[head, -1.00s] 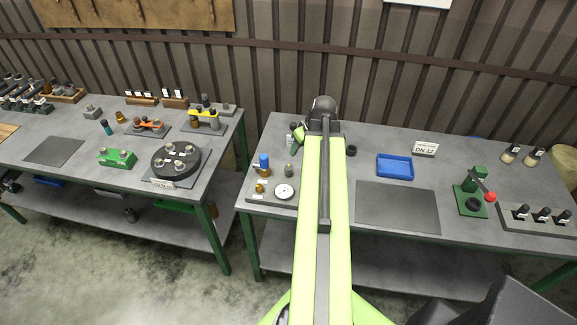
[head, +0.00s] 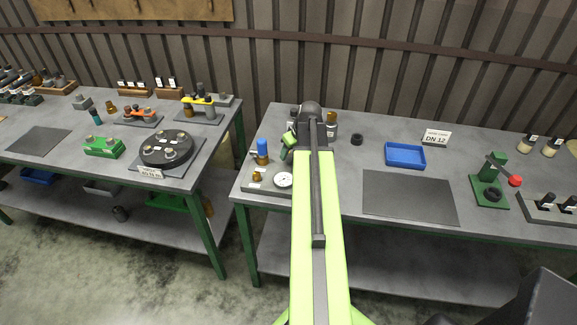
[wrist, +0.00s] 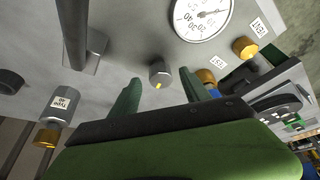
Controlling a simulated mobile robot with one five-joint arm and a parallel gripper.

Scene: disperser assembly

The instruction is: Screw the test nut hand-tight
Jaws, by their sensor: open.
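A brass fitting (wrist: 207,77) is beside the right finger, near a small label (wrist: 218,62) that seems to read TEST. I cannot tell for certain which part is the test nut. In the head view my gripper (head: 289,148) is over the left bench-end panel, and the grey nut is hidden there.
A round gauge (wrist: 201,15) lies at the top of the wrist view; it also shows in the head view (head: 284,180). A grey post (wrist: 75,35) stands left of the fingers. A blue-topped part (head: 262,150) stands close left of my gripper. A blue tray (head: 405,155) is farther right.

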